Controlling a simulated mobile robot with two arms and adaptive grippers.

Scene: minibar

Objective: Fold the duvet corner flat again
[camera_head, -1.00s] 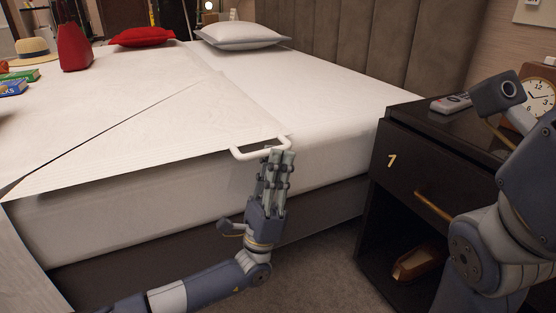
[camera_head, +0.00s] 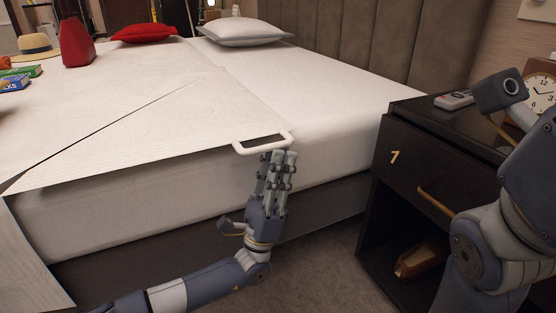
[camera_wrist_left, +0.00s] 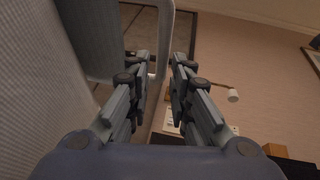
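The white duvet (camera_head: 190,125) lies over the bed, with a diagonal crease or fold line running across it to the left. A white loop handle (camera_head: 262,143) sticks out from its front corner edge. My left gripper (camera_head: 281,154) points up just below and in front of the handle. In the left wrist view, the fingers (camera_wrist_left: 160,62) are apart with a gap between them, and a pale bar, apparently the handle (camera_wrist_left: 164,35), shows beyond the fingertips. I see no grip on it. My right arm is at the right edge; its gripper is out of view.
A dark nightstand (camera_head: 392,180) stands right of the bed, with a remote (camera_head: 453,100) and a clock (camera_head: 541,93) on top and a brown object (camera_head: 415,262) inside. A red bag (camera_head: 77,45), hat (camera_head: 38,46), books (camera_head: 20,78) and pillows (camera_head: 240,32) are on the bed.

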